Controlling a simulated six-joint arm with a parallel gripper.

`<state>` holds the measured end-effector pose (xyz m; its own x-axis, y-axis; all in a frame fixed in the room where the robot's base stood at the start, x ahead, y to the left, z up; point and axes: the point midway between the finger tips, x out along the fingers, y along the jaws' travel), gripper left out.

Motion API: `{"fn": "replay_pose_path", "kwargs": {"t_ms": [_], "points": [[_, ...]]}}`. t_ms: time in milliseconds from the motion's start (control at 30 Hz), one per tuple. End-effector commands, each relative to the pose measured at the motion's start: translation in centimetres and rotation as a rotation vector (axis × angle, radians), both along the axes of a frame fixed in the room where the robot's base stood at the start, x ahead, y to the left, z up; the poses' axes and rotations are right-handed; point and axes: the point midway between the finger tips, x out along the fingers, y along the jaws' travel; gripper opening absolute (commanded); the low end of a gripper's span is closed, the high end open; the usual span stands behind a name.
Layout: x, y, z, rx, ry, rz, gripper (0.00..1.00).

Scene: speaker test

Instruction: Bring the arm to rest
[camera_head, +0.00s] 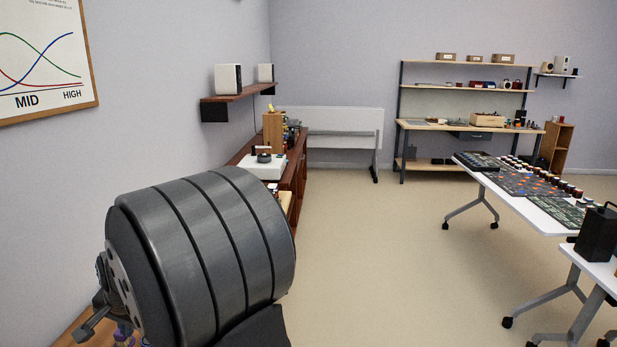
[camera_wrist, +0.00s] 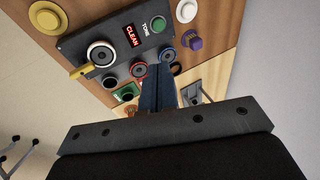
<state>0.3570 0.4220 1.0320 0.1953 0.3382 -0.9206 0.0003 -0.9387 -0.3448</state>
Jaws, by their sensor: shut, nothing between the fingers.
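My gripper (camera_wrist: 158,88) shows in the wrist view with its two dark blue fingers together and nothing between them. The fingers point toward a wooden surface (camera_wrist: 215,22) that carries a dark control panel (camera_wrist: 118,42). The panel has a red "CLEAN" sign, a "TONE" label, a large round knob and a yellow lever. I cannot tell how far the fingertips are from it. In the head view, a thick dark grey ribbed link of my arm fills the lower left and hides what lies behind it.
In the head view, a wall bench (camera_head: 297,165) stands behind my arm. White tables (camera_head: 540,212) with small parts stand at the right. The floor (camera_head: 385,260) between is clear.

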Motion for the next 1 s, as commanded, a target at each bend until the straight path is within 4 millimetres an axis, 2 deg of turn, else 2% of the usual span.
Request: {"fn": "replay_pose_path", "kwargs": {"t_ms": [100, 300, 900, 1000], "points": [[-0.3, -0.6, 1.7, 0.002, -0.002, 0.0, 0.0], [-0.6, -1.1, 3.1, 0.0, -0.001, 0.0, 0.0], [-0.7, -1.2, 3.3, -0.001, 0.0, 0.0, 0.0], [0.0, -1.8, 3.2, -0.009, -0.015, 0.005, 0.0]]}}
